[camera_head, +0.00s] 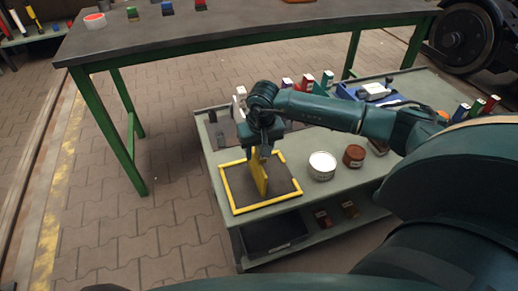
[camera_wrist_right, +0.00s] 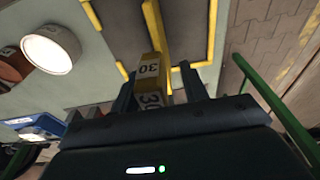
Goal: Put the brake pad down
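The yellow brake pad (camera_head: 259,174) stands upright on edge inside the yellow-bordered dark mat (camera_head: 236,189), its lower edge appearing to rest on the mat. In the right wrist view, the pad (camera_wrist_right: 152,45) shows white labels marked 30. My right gripper (camera_head: 262,152) is directly above the pad, pointing down. In the wrist view, its two fingers (camera_wrist_right: 158,82) stand on either side of the pad's top end, with a visible gap, clearest on the right, so it looks open. My left gripper is not in view.
The mat lies at the near left end of a grey-green trolley (camera_head: 309,199). A white-topped tin (camera_head: 322,165) and a brown tin (camera_head: 354,155) stand right of it. Coloured boxes and a blue bin (camera_head: 350,92) are behind. A green-legged table (camera_head: 250,25) stands beyond.

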